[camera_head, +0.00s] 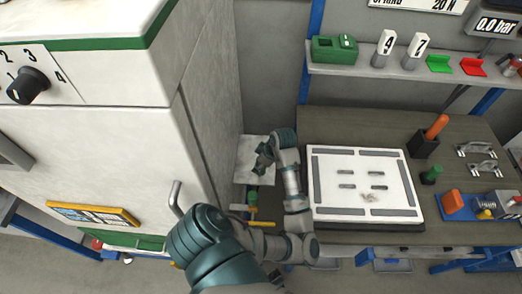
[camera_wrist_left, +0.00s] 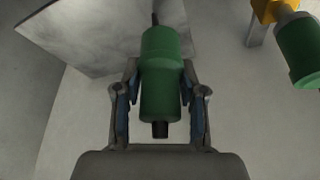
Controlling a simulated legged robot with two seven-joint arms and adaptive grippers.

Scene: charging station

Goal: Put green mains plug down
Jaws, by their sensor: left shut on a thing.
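My left gripper (camera_head: 262,160) is beside the white cabinet, in the gap left of the workbench. The left wrist view shows its two fingers (camera_wrist_left: 160,105) shut on a green mains plug (camera_wrist_left: 161,75). The plug is a green cylinder with a dark tip toward the gripper's palm and a thin dark part at the far end. In the head view I cannot make out the held plug at the gripper. A second green cylinder (camera_wrist_left: 299,50) with a yellow part is at the right of the wrist view. My right gripper is not in view.
A pale grey panel (camera_head: 248,172) lies behind and below the gripper. The white cabinet (camera_head: 90,160) with its door handle (camera_head: 175,198) stands close on the left. A white board (camera_head: 335,207) is on the workbench (camera_head: 440,222) to the right. A green object (camera_head: 253,196) is below the gripper.

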